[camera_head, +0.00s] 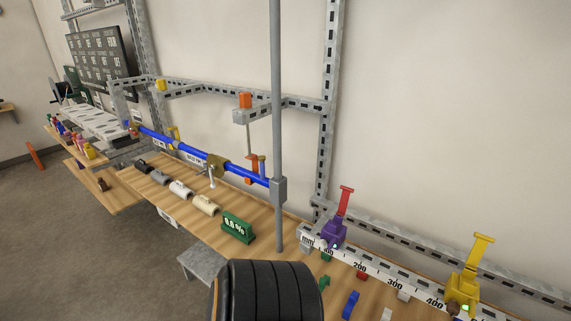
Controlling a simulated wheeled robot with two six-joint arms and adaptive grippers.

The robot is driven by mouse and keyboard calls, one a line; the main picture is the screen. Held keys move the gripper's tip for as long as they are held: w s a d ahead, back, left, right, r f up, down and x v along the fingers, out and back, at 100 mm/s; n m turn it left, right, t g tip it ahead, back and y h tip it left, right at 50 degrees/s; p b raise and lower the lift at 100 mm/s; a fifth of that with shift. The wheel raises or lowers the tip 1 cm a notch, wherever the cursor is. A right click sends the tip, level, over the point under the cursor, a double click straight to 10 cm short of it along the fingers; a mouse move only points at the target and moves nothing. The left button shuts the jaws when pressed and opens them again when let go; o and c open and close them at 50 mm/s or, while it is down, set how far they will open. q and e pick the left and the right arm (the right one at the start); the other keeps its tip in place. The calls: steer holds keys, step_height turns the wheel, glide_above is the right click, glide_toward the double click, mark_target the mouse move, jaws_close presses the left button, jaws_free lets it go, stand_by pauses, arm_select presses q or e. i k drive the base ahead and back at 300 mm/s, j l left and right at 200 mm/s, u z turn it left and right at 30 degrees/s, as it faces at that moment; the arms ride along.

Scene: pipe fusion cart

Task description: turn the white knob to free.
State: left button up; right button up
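A small pale grey-white handle (212,177) hangs under the brass-coloured clamp (216,163) on the blue pipe (188,150). It is the only thing here that looks like a white knob, but it is too small to tell its setting or any marking. Neither of my grippers is in view.
Several short cylinders, including a white one (181,188) and a cream one (206,205), lie on the wooden bench (270,250) with a green sign (238,228). A grey post (277,120) stands in front. Purple (333,232) and yellow (463,288) clamps sit right on a ruler.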

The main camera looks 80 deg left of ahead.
mark_target(322, 244)
steer(key=k+u, duration=0.15)
steer(key=u, duration=1.8)
steer(key=j+z, duration=0.15)
steer(key=j, duration=0.15)
steer(key=k+j+z, duration=0.1)
steer(key=j, duration=0.25)
